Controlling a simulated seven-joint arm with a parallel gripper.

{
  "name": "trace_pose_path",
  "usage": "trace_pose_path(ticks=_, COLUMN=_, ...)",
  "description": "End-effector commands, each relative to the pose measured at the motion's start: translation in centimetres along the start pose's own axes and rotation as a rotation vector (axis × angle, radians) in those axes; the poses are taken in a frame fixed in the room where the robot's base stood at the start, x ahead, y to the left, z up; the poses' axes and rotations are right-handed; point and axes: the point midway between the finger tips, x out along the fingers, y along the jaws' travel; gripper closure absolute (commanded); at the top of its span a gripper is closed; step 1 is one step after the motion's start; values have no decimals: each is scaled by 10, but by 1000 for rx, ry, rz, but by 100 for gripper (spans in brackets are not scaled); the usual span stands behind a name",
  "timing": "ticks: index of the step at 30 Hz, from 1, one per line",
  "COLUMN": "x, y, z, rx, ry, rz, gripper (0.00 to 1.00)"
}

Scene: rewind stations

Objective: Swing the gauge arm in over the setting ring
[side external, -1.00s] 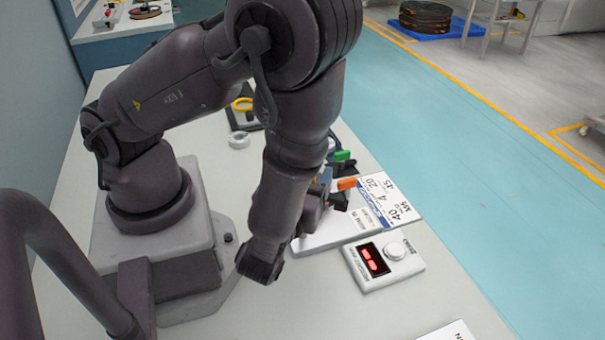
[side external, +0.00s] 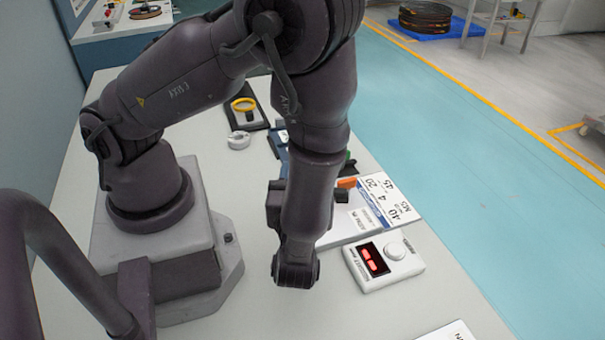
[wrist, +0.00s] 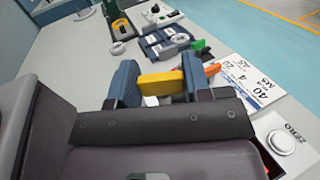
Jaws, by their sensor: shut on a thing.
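In the wrist view my gripper (wrist: 160,82) is shut on a yellow block (wrist: 162,83), with one blue-grey finger at each side. The block may be the grip of the gauge arm; the rest of that arm is hidden below the gripper. In the side view my forearm hides the fingers and the block. A yellow ring (side external: 243,104) sits on a dark plate, also visible in the wrist view (wrist: 119,23). A white ring (side external: 239,140) lies on the table near it. I cannot tell which is the setting ring.
An orange lever (side external: 347,183) and a green lever (wrist: 198,45) are close beyond my gripper. A printed card (side external: 385,201) lies to the right. A white box (side external: 384,263) with a red display and a round ZERO knob stands in front. A blue tray (wrist: 163,40) lies behind.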

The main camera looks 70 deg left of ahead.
Motion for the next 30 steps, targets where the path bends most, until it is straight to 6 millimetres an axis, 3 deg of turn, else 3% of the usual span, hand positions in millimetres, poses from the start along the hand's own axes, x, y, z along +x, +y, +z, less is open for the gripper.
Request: trace_pose_path(ticks=30, x=0, y=-2, z=0, rx=1, ry=2, rz=963, gripper=98)
